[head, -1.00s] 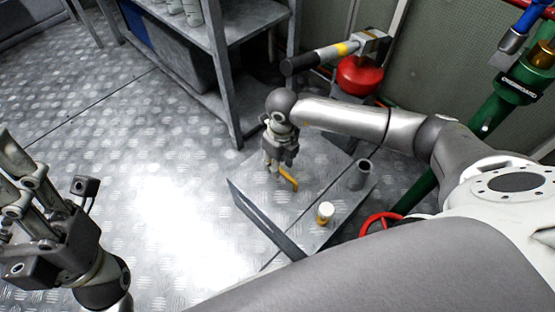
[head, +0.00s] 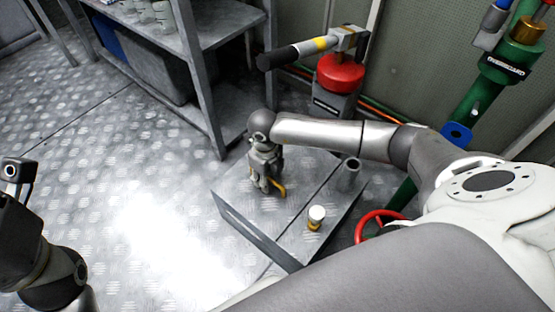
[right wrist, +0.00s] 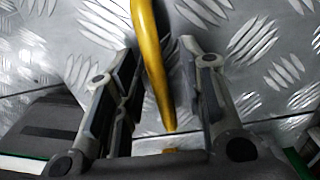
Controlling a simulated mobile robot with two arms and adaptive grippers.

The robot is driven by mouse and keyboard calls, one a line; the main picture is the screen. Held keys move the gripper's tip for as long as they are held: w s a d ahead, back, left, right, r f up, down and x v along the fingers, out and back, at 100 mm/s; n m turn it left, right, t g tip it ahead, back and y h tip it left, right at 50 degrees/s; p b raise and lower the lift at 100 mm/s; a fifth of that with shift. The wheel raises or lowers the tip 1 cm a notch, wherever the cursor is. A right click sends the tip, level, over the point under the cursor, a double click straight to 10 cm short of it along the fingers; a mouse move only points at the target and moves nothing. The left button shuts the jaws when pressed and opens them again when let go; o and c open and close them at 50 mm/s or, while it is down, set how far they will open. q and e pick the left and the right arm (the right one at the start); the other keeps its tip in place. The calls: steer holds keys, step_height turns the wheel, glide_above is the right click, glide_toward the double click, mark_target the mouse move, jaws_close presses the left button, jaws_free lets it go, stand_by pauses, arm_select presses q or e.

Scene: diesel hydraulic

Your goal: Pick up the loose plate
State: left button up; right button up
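The loose plate, a grey tread-patterned metal panel (head: 300,185) with a curved yellow handle (head: 280,190), lies low in the middle of the head view. My right gripper (head: 266,188) points down over the plate at the handle. In the right wrist view, the right gripper's fingers (right wrist: 160,75) are apart, with the yellow handle (right wrist: 151,55) between them. Gaps show on both sides of the handle, and it is nearer the left finger.
A white-topped yellow canister (head: 316,218) and a grey cylinder (head: 348,174) stand close to the plate. The floor to the left is clear.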

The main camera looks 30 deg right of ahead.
steer(key=shift+c, duration=0.3)
jaws_close()
steer(key=shift+w+r, duration=0.15)
steer(key=shift+r, duration=0.1)
